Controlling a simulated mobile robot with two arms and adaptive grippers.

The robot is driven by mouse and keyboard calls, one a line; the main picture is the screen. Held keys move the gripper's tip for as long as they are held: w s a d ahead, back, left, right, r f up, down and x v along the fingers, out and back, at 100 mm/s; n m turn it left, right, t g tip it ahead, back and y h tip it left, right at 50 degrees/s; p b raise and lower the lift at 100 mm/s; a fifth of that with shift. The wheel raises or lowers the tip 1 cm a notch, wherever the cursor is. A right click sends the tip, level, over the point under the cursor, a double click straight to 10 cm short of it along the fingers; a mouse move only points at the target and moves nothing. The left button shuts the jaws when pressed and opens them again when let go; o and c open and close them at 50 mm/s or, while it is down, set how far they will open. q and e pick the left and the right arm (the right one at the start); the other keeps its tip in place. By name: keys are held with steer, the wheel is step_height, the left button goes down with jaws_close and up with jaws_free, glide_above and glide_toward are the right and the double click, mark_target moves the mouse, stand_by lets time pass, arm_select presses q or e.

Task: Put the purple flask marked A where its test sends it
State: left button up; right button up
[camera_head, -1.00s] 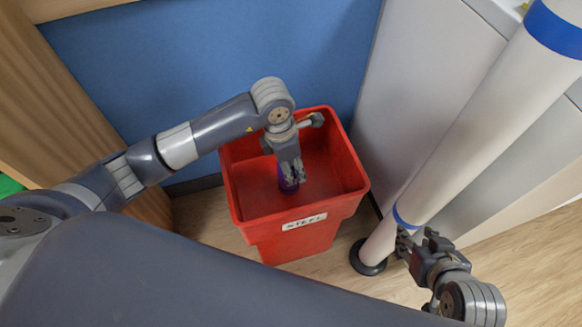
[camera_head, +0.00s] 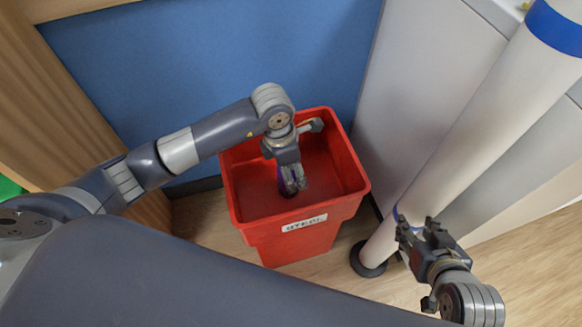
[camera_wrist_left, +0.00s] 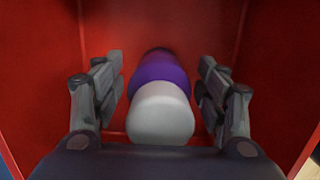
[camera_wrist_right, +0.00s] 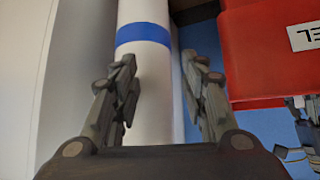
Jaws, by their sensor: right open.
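The purple flask (camera_head: 283,186) shows in the head view as a small patch of purple at my left fingertips, inside the red bin (camera_head: 258,240). In the left wrist view the flask (camera_wrist_left: 162,75) has a white rounded near end and a dark far end. My left gripper (camera_head: 293,188) points down into the bin. Its fingers stand apart on either side of the flask, with a gap on each side. The letter A is not visible. The bin's white label (camera_head: 304,222) seems to read STEEL. My right gripper (camera_head: 418,228) is open and empty, outside the bin.
A white post (camera_head: 470,120) with blue bands stands right of the bin, close to my right gripper. A blue panel (camera_head: 200,70) is behind the bin, and a pale cabinet (camera_head: 425,80) is at right. Wooden floor (camera_head: 200,215) shows around the bin.

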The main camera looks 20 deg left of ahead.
arm_select(q)
steer(key=shift+r, duration=0.15)
steer(key=r, duration=0.2)
steer(key=r+p, duration=0.1)
steer(key=r, duration=0.2)
steer(key=a+r+p, duration=0.1)
steer(key=r, duration=0.1)
steer(key=shift+s+r, duration=0.15)
steer(key=shift+s, duration=0.1)
steer(key=r, duration=0.2)
steer(key=r+p, duration=0.1)
steer(key=shift+s+a+r, duration=0.2)
steer(key=shift+a+r, duration=0.05)
steer(key=shift+r, duration=0.55)
arm_select(e)
steer(key=s+d+f+g, duration=0.1)
steer(key=s+g, duration=0.1)
steer(key=s, duration=0.3)
steer(key=s+d+f+g+h, duration=0.1)
steer(key=s+d+f+g, duration=0.1)
steer(key=s, duration=0.3)
steer(key=shift+g, duration=0.7)
arm_select(q)
steer(key=shift+s, duration=0.1)
arm_select(e)
steer(key=shift+s+d, duration=0.1)
